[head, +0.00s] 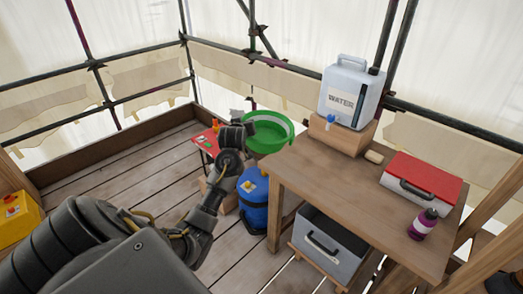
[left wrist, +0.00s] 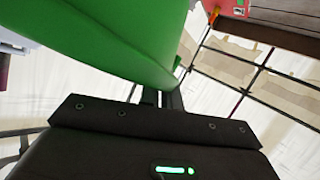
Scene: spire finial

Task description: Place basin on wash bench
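The green basin (head: 267,146) is held in the air, its rim just left of the wooden wash bench (head: 325,180) and above a blue drum. My left arm reaches up from the lower left, and my left gripper (head: 249,128) is at the basin's left rim. In the left wrist view the basin's green wall (left wrist: 115,40) fills the upper left and meets the fingers (left wrist: 165,98), which look shut on it. The fingertips are mostly hidden behind the basin. My right gripper is not in view.
The bench carries a water container (head: 348,92) on a wooden block, a soap-like block (head: 374,157), a red-lidded box (head: 422,180) and a purple bottle (head: 423,224). Its near left top is clear. A blue drum (head: 254,200) and grey crate (head: 330,243) stand below; a red table (head: 205,142) is behind.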

